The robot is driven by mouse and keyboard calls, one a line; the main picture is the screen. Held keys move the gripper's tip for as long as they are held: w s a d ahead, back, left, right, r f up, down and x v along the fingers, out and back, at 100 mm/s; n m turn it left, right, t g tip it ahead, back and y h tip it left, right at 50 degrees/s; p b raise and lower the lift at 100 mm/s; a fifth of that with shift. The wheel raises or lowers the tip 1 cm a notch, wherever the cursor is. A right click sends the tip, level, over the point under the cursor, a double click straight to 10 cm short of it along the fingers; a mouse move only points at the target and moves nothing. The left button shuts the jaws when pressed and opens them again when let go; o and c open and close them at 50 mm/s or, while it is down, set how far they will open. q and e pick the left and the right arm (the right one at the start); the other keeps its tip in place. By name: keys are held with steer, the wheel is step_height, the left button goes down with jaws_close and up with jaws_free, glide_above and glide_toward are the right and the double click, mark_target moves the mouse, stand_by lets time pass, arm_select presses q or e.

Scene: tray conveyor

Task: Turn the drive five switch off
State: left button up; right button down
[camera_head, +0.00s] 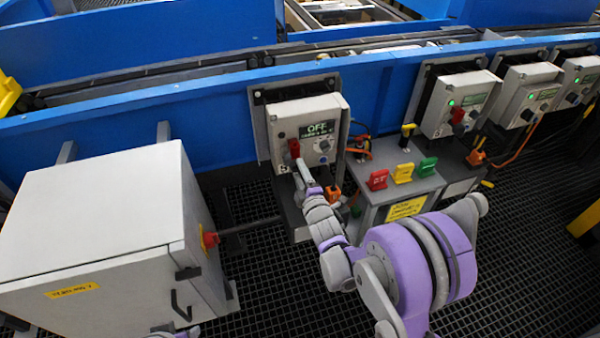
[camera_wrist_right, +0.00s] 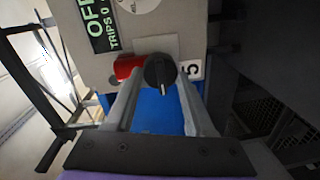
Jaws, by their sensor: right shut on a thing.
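The drive five box (camera_head: 303,115) is a pale grey control box on the blue conveyor side in the head view, and its display (camera_head: 318,129) reads OFF. In the right wrist view its black rotary switch (camera_wrist_right: 160,71) has a pale pointer mark, with a red part (camera_wrist_right: 128,66) beside it and a label 5 (camera_wrist_right: 191,69) on the other side. My right gripper (camera_head: 298,163) is at the box's lower left front. In the wrist view its two fingers (camera_wrist_right: 157,88) are shut on the black switch, one on either side.
Other drive boxes (camera_head: 459,104) with lit green lamps stand to the right. A grey stand (camera_head: 380,190) with red, yellow and green tags (camera_head: 403,173) is right of my gripper. A large grey cabinet (camera_head: 100,225) with a red knob (camera_head: 210,239) fills the left.

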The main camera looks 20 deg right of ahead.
steer(key=shift+c, duration=1.3)
jaws_free()
steer(key=s, duration=1.1)
steer(key=shift+d+r+b, duration=0.2)
steer(key=shift+r+b, duration=0.15)
steer(key=shift+r, duration=0.05)
steer(key=s+r+m+g+p, duration=0.3)
steer(key=s+m+g, duration=0.3)
steer(key=s, duration=0.5)
steer(key=s+r+m+g+p, duration=0.4)
steer(key=s+m+g+p, duration=0.1)
steer(key=s+m, duration=0.5)
steer(key=shift+s+g+h+p, duration=0.3)
steer(key=shift+s+g+p, duration=0.1)
steer(key=shift+s+p, duration=0.3)
